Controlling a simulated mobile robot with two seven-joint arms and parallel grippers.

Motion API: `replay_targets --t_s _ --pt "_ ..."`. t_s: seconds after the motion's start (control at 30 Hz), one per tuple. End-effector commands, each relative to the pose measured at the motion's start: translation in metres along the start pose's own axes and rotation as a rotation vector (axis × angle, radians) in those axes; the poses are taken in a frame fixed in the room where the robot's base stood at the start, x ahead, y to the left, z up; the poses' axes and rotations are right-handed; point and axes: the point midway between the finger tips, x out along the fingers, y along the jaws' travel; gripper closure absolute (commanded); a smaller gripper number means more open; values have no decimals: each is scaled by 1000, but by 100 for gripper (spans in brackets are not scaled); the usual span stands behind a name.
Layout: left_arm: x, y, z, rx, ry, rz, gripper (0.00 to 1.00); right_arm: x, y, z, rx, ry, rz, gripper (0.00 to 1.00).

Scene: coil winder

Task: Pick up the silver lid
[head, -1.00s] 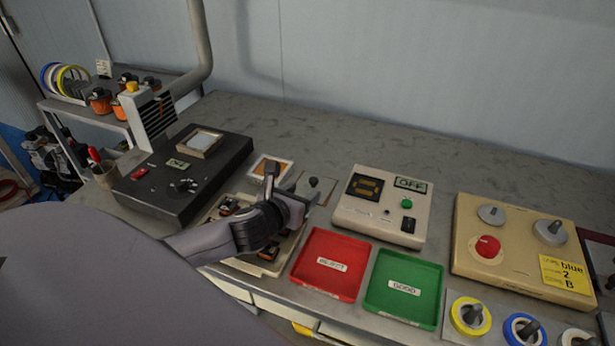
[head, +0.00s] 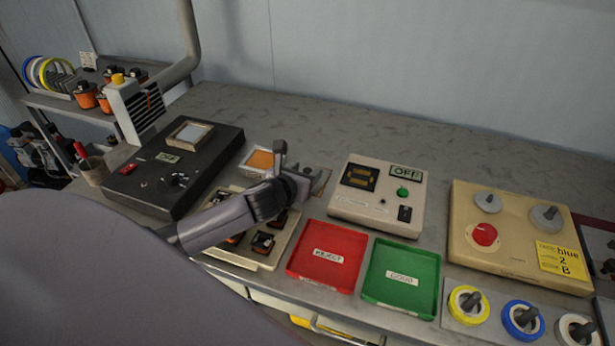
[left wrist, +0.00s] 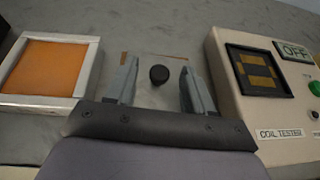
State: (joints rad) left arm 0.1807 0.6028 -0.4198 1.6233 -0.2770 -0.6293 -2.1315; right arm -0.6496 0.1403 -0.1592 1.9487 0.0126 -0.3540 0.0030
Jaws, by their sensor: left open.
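The silver lid (left wrist: 143,69) is a flat grey plate with a round black knob (left wrist: 158,75), lying on the bench in the left wrist view. In the head view my gripper mostly hides it. My left gripper (head: 312,176) is open above the lid. In the left wrist view its two fingers (left wrist: 160,86) stand on either side of the knob, apart from it, with nothing held. I cannot tell how high the fingertips are above the plate. My right gripper is not in view.
An orange-filled square frame (left wrist: 45,67) lies left of the lid, and the coil tester box (head: 377,212) stands close on its right. A parts tray (head: 289,240), a red reject tray (head: 326,277) and a green good tray (head: 402,300) lie nearer. The bench behind is clear.

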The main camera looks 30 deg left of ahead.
Motion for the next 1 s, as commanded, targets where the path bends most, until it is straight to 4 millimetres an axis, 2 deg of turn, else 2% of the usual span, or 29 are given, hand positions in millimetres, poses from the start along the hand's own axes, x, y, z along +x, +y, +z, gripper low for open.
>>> replay_targets --t_s 0.33,0.37,0.5,0.83,1.0 --pt "6 0 0 0 -1 -1 47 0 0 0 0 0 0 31" --pt "6 0 0 0 0 -1 54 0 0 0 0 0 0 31" --pt "5 0 0 0 0 -1 100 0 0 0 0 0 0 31" --pt "5 0 2 0 -1 -1 100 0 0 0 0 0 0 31" --pt "1 0 12 1 -3 -1 100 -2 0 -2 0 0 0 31"
